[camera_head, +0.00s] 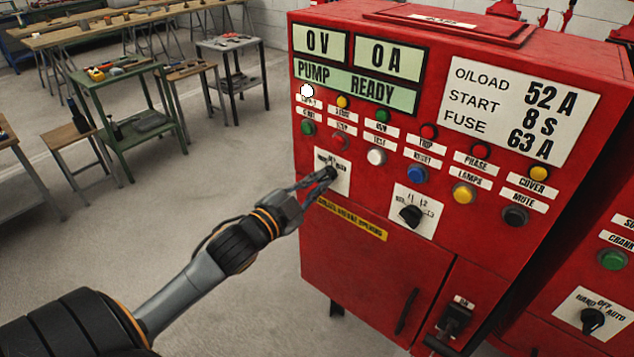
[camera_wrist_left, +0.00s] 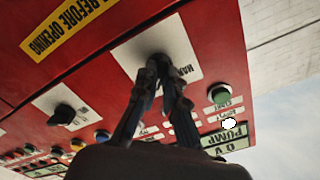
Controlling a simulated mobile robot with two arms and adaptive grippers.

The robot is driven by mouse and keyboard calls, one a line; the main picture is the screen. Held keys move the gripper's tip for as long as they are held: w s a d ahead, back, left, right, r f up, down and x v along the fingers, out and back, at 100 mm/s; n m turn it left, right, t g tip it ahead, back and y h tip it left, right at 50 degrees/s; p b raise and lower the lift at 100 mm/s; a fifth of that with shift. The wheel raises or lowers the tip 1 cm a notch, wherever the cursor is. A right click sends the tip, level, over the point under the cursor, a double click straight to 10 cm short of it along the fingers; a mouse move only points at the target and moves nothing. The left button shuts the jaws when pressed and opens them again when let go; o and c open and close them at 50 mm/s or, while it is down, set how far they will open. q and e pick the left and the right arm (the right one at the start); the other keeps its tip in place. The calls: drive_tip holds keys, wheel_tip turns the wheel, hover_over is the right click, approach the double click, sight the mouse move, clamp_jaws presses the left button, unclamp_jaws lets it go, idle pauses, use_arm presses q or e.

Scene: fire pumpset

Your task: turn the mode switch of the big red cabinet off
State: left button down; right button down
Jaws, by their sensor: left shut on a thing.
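The big red cabinet (camera_head: 375,235) stands at the right of the head view, its front panel facing my left arm. Its mode switch (camera_head: 332,172) is a dark knob on a white plate at the panel's left, under the buttons. My left gripper (camera_head: 326,176) is shut on this knob, and the fingers hide most of it. In the left wrist view the fingers (camera_wrist_left: 165,75) meet at the knob in front of the white plate (camera_wrist_left: 180,45). The knob's exact angle is hidden. My right gripper is not in view.
Another black selector (camera_head: 411,215) sits right of the mode switch. Several coloured buttons and lamps lie above. A lever handle (camera_head: 452,322) sticks out low on the cabinet. A second red cabinet (camera_head: 560,315) stands at the right. Work tables (camera_head: 150,125) stand behind left, with open floor between.

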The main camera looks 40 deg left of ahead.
use_arm(q)
drive_tip(key=n+p, duration=0.4)
drive_tip(key=shift+r+n+p, duration=0.15)
drive_tip(key=shift+n+p, duration=0.15)
drive_tip(key=n+p, duration=0.2)
drive_tip(key=shift+n, duration=0.4)
drive_tip(key=shift+d+n+p, duration=0.1)
drive_tip(key=shift+n+p, duration=0.5)
drive_tip(key=shift+n, duration=0.1)
drive_tip(key=shift+f, duration=0.2)
drive_tip(key=c, duration=1.4)
unclamp_jaws()
drive_tip(key=shift+c, duration=0.2)
drive_tip(key=shift+s, duration=0.1)
drive_tip(key=s+a, duration=0.1)
drive_tip(key=s, duration=1)
drive_tip(key=shift+s, duration=0.4)
